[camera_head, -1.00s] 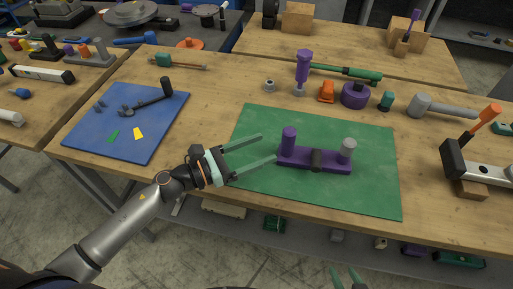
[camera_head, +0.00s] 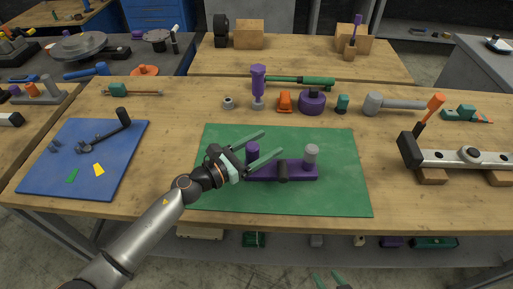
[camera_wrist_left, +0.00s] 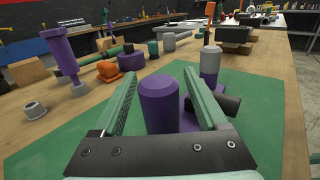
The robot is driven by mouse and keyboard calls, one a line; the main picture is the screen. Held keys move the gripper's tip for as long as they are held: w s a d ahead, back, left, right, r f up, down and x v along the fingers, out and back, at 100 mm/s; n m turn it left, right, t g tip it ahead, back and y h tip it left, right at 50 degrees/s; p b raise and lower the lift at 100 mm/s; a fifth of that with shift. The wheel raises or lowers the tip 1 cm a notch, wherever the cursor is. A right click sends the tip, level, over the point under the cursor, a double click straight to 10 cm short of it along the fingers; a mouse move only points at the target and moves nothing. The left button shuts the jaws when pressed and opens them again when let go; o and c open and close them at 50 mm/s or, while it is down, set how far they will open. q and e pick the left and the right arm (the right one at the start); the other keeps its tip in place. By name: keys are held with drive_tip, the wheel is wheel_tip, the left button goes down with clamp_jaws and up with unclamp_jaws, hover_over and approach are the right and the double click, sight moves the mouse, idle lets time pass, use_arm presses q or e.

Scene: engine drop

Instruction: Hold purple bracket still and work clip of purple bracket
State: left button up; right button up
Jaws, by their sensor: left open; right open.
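The purple bracket (camera_head: 300,170) lies on the green mat (camera_head: 345,185). It has an upright purple post (camera_head: 252,153) at its left end, a grey cylinder (camera_head: 311,154) at its right end and a dark clip (camera_head: 283,172) across its middle. My left gripper (camera_head: 272,147) is open, its fingers reaching over the left end. In the left wrist view the purple post (camera_wrist_left: 160,100) stands between the open fingers, with no clear contact. The dark clip (camera_wrist_left: 218,104) is partly hidden by a finger. My right gripper (camera_head: 329,280) is open at the bottom edge, away from the bracket.
A blue mat (camera_head: 110,155) with a dark tool lies at left. Behind the green mat stand a purple screwdriver-like tool (camera_head: 258,82), an orange part (camera_head: 285,100), a purple round part (camera_head: 312,101) and a mallet (camera_head: 390,104). A metal bar (camera_head: 460,158) lies at right.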

use_arm(q)
clamp_jaws()
idle(0.6)
drive_tip(key=shift+c, duration=1.6)
unclamp_jaws()
drive_tip(key=shift+c, duration=0.2)
clamp_jaws()
